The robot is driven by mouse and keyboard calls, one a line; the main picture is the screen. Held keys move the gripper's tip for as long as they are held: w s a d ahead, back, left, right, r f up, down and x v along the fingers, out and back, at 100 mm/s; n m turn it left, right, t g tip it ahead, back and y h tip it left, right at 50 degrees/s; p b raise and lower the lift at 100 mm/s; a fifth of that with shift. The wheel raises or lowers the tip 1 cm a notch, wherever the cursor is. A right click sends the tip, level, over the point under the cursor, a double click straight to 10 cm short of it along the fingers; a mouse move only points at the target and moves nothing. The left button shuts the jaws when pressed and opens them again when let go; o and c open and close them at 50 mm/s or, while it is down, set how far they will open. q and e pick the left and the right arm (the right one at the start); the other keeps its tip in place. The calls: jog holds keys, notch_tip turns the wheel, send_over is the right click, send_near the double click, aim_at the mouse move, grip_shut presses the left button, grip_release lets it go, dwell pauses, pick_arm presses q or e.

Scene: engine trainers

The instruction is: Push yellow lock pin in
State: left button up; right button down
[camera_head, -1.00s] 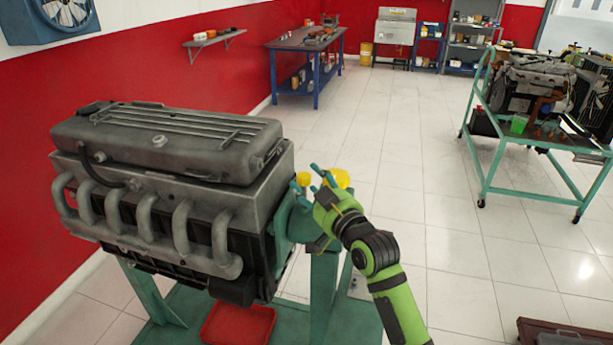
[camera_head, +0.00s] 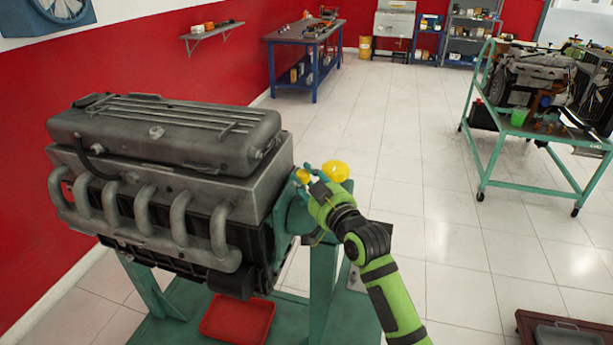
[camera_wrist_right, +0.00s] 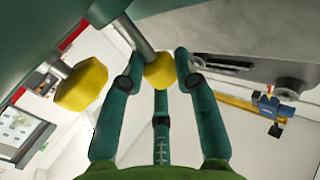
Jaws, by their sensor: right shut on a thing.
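The yellow lock pin (camera_head: 302,175) shows as a small yellow knob at the right end of the engine, on the green stand. In the right wrist view its faceted yellow head (camera_wrist_right: 160,72) sits on a grey metal shaft that runs up into the green stand. My right gripper (camera_head: 309,179) is shut on this head, its teal fingers around it; the fingers also show in the right wrist view (camera_wrist_right: 160,84). A second, larger yellow knob (camera_head: 336,171) is just right of the fingers; it also shows in the right wrist view (camera_wrist_right: 82,85). My left gripper is out of view.
The grey engine (camera_head: 165,190) stands on a green stand (camera_head: 325,275) with a red tray (camera_head: 238,319) below. A green cart (camera_head: 490,165) with another engine is at the right. The tiled floor between is clear.

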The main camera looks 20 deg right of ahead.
notch_tip(320, 180, down, 3)
jog(key=shift+a+r+b, duration=0.1)
jog(key=shift+b, duration=0.3)
jog(key=c, duration=0.9)
grip_release()
jog(key=shift+c, duration=0.2)
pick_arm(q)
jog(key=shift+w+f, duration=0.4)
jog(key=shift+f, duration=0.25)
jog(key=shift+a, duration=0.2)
pick_arm(e)
jog(key=shift+s, duration=0.1)
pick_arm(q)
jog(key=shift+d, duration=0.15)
pick_arm(e)
jog(key=s+d, duration=0.2)
jog(key=s, duration=0.9)
jog(key=shift+s, duration=0.35)
jog(key=shift+d, duration=0.1)
